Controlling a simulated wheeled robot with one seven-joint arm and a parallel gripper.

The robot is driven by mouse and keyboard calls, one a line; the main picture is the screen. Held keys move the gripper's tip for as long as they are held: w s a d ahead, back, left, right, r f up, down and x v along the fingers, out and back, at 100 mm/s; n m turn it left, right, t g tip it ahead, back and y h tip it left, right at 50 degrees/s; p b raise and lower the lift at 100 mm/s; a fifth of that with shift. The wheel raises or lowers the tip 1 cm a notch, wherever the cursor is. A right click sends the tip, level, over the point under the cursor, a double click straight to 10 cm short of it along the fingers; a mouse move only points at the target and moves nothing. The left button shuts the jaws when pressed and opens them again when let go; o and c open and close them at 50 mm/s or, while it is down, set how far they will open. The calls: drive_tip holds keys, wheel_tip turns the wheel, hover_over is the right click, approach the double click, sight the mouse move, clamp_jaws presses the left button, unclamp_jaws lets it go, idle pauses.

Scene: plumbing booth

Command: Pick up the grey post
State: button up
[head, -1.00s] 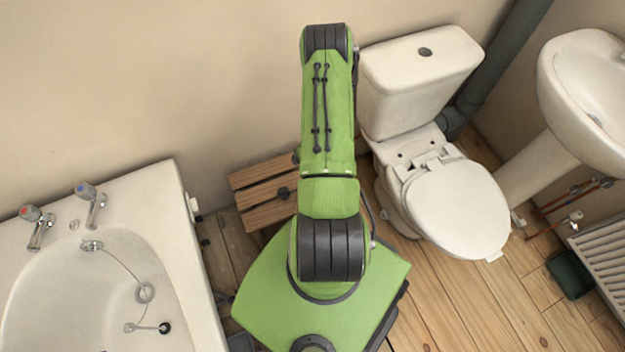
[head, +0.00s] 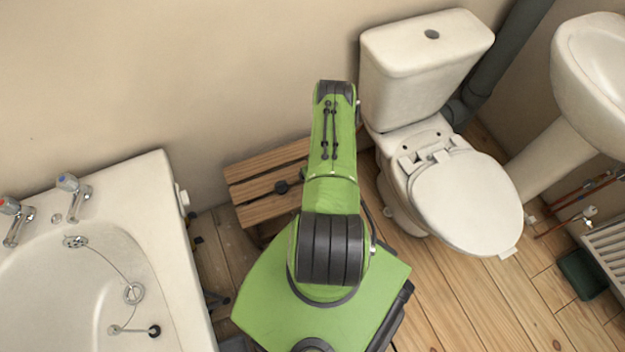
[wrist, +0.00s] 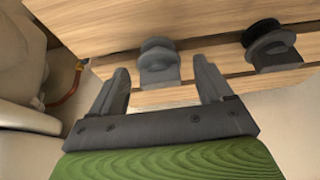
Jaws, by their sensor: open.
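The grey post (wrist: 158,62) has a rounded, flanged head and stands on the wooden slatted step in the wrist view. My gripper (wrist: 161,76) is open and empty. In that view the grey post appears between its two fingertips, a little beyond them. I cannot tell exactly how far the fingers reach along it, and I see no contact.
A similar black post (wrist: 271,46) stands on the wooden step, right of the grey one. In the head view the wooden step (head: 262,208) is against the wall, between the bathtub (head: 160,200) and the toilet (head: 465,200).

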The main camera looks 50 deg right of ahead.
drive_tip(key=shift+w+d+f, duration=0.1)
drive_tip(key=shift+w+f, duration=0.05)
drive_tip(key=shift+f, duration=0.4)
drive_tip(key=shift+r, duration=0.15)
drive_tip(key=c, duration=1.1)
drive_tip(key=shift+r, duration=0.1)
wheel_tip(320, 180, up, 10)
drive_tip(key=p, duration=0.4)
